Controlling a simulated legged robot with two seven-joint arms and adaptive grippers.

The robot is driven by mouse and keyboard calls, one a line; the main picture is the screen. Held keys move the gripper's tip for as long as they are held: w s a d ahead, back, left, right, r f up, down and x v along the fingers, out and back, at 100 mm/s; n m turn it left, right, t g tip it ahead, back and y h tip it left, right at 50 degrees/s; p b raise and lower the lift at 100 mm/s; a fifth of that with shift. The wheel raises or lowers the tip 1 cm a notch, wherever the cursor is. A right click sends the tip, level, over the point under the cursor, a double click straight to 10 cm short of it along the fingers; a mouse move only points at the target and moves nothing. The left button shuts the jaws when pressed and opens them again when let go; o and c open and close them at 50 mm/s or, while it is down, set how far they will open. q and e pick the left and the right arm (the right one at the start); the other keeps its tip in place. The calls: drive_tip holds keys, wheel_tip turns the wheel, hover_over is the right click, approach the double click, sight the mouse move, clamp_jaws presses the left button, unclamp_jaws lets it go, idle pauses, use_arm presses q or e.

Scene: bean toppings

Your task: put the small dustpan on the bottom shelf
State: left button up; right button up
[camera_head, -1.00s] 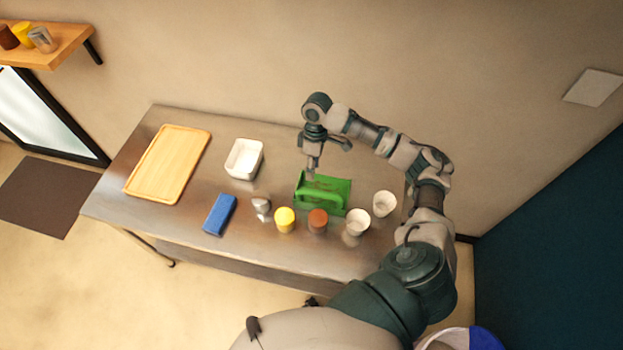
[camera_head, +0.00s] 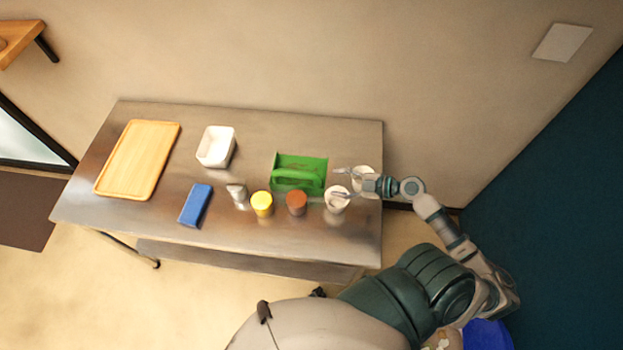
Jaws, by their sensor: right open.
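The small dustpan looks to be the green piece with a raised handle (camera_head: 300,173), which sits on the steel table top (camera_head: 260,130) toward the right. My right gripper (camera_head: 341,183) is open and empty, its fingers pointing left toward the dustpan from its right side. The fingers overlap two white cups in the picture; I cannot tell how high above them they are. The bottom shelf (camera_head: 245,261) is a steel shelf under the table, and only its front strip shows. My left gripper is not in view.
A front row holds a blue block (camera_head: 196,205), a metal cup (camera_head: 237,195), a yellow-topped jar (camera_head: 262,204), a brown-topped jar (camera_head: 297,202) and a white cup (camera_head: 337,203). Another white cup (camera_head: 366,176) stands behind. A white container (camera_head: 216,147) and wooden tray (camera_head: 138,160) are farther left.

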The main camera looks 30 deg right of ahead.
drive_tip(key=p, duration=0.4)
approach(293, 174)
drive_tip(key=shift+t, duration=0.3)
drive_tip(key=w+a+f, duration=0.3)
drive_tip(key=shift+w, duration=0.2)
drive_tip(key=p+x, duration=0.2)
drive_tip(key=x, duration=0.3)
drive_tip(key=shift+w+d+r, duration=0.1)
drive_tip(key=shift+w, duration=0.25)
clamp_jaws()
